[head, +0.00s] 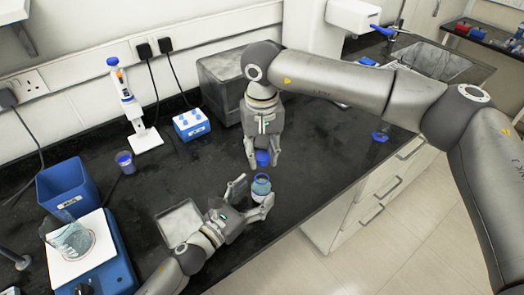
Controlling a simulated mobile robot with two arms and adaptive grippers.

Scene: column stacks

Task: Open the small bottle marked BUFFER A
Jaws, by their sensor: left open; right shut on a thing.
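A small bottle (261,188) stands on the black bench near its front edge. It has a bluish rim and a pale body, and no marking can be read on it. My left gripper (252,196) is open, with its fingers spread on either side of the bottle; I cannot tell whether they touch it. My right gripper (263,154) points down just above the bottle. It is shut on a blue cap (262,159), which looks apart from the bottle, with a small gap between them.
A shallow grey tray (163,217) lies left of my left gripper. A blue object (379,136) lies right, near the bench edge.

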